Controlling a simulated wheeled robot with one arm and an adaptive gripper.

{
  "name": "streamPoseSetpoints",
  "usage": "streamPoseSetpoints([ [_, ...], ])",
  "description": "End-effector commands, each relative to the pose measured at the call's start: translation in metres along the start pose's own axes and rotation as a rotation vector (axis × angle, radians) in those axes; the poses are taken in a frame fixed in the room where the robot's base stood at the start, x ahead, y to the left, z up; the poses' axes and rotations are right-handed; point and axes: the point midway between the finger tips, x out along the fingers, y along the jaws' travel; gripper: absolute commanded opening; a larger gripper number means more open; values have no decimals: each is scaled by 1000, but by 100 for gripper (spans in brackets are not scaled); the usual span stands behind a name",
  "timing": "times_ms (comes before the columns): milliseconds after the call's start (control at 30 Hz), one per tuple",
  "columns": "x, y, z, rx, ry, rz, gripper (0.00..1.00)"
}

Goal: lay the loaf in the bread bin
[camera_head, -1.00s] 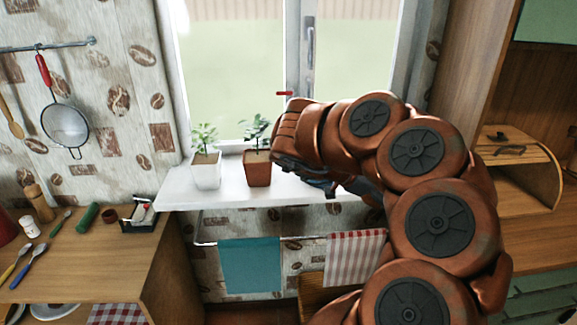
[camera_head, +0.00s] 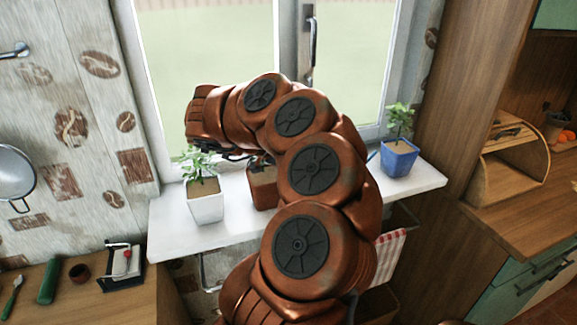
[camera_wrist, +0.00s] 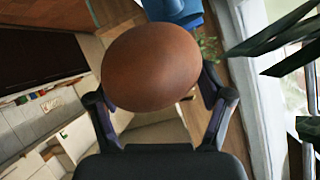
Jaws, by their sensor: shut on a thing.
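The loaf (camera_wrist: 152,66) is a brown, smooth oval in the wrist view. My gripper (camera_wrist: 160,104) is shut on it, with one dark finger on each side. In the head view the loaf is not visible; my arm's end is over the window sill and hides the gripper's grasp. The bread bin (camera_head: 487,181) is a wooden box with a curved side, on the wooden counter at the right of the head view. Its front looks open, and a dark handle shows on top. The loaf is well to the left of the bin.
The white sill (camera_head: 432,180) bears a white pot (camera_head: 206,206), a brown pot (camera_head: 262,188) partly behind my arm, and a blue pot (camera_head: 399,158), all with plants. A tall wooden cabinet side (camera_head: 470,95) stands between window and bin. Orange things (camera_head: 566,136) lie behind the bin.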

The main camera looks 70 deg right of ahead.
Motion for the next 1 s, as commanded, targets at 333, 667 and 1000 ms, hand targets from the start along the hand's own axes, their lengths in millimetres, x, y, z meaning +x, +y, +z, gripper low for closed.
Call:
streamPoseSetpoints([
  [333, 6, -48, 14, 7, 10, 14, 12],
  [667, 4, -82, 29, 6, 9, 12, 12],
  [1000, 3, -116, 42, 7, 7, 6, 12],
])
